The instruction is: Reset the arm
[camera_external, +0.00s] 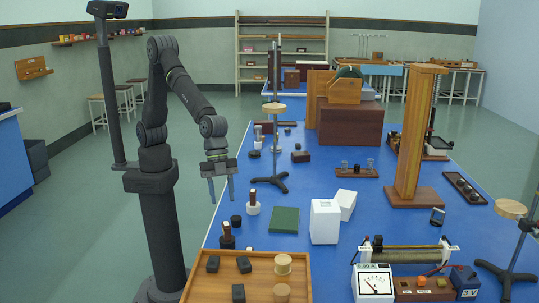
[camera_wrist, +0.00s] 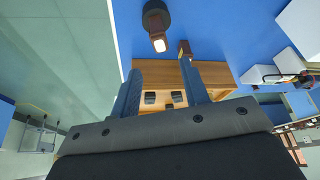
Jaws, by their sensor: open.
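My gripper (camera_external: 221,190) hangs from the raised, bent arm at the left edge of the blue bench (camera_external: 307,258). Its two fingers point down and stand apart with nothing between them. In the wrist view my gripper (camera_wrist: 163,85) also shows open and empty, with the wooden tray (camera_wrist: 172,74) visible beyond the fingers. The fingertips are well above the bench and apart from everything on it.
The wooden tray (camera_external: 200,290) with several dark blocks is at the front left. A small brown-topped piece (camera_external: 253,203), a green pad (camera_external: 285,220) and an open white box (camera_external: 325,222) stand right of my gripper. A tall wooden post (camera_external: 412,140) stands farther right.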

